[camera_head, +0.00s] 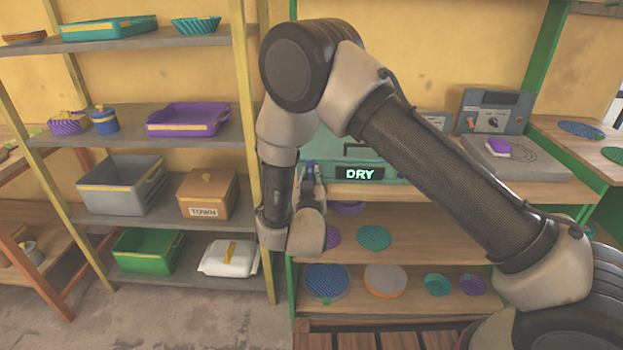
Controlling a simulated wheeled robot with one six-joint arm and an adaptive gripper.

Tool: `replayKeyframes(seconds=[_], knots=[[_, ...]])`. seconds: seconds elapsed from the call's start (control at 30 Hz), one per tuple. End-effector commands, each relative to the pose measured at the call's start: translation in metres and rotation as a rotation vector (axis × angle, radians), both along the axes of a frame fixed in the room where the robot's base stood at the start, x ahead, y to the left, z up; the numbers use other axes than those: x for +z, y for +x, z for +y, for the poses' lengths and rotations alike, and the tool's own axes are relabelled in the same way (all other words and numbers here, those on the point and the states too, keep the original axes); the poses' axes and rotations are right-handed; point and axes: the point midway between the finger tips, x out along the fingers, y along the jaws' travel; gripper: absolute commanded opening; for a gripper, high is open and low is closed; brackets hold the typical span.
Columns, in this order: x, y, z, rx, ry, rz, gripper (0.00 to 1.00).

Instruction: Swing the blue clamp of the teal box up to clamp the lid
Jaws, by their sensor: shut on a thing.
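The teal box (347,160) stands on the worktop of the green-framed bench, behind my arm. A dark sign reading DRY (360,174) is on its front. My arm hides part of the box and its top. My gripper (311,172) is at the left end of the box, pointing up, with its fingers close together. It is shut on the blue clamp (309,166), of which only a small dark blue bit shows between the fingertips. The clamp's angle and its contact with the lid cannot be made out.
A grey press-like device (512,158) with a purple piece (498,147) stands right on the worktop. Round plates, such as a teal one (374,237), lie on the shelves below. A yellow-posted rack (243,90) with trays and boxes stands close left of my gripper.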

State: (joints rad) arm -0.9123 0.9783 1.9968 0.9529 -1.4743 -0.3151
Motion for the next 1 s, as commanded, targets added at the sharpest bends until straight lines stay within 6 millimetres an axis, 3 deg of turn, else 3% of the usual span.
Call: replayKeyframes(seconds=[0.4, 0.93, 0.97, 1.0], knots=[[-0.0014, -0.0009, 0.0, 0.0, 0.172, -0.003, 0.0], [-0.0015, -0.001, -0.0001, 0.0, 0.195, -0.003, 0.0], [-0.0015, -0.001, -0.0001, 0.0, 0.195, -0.003, 0.23], [-0.0015, -0.0009, -0.0001, 0.0, 0.195, -0.003, 0.31]])
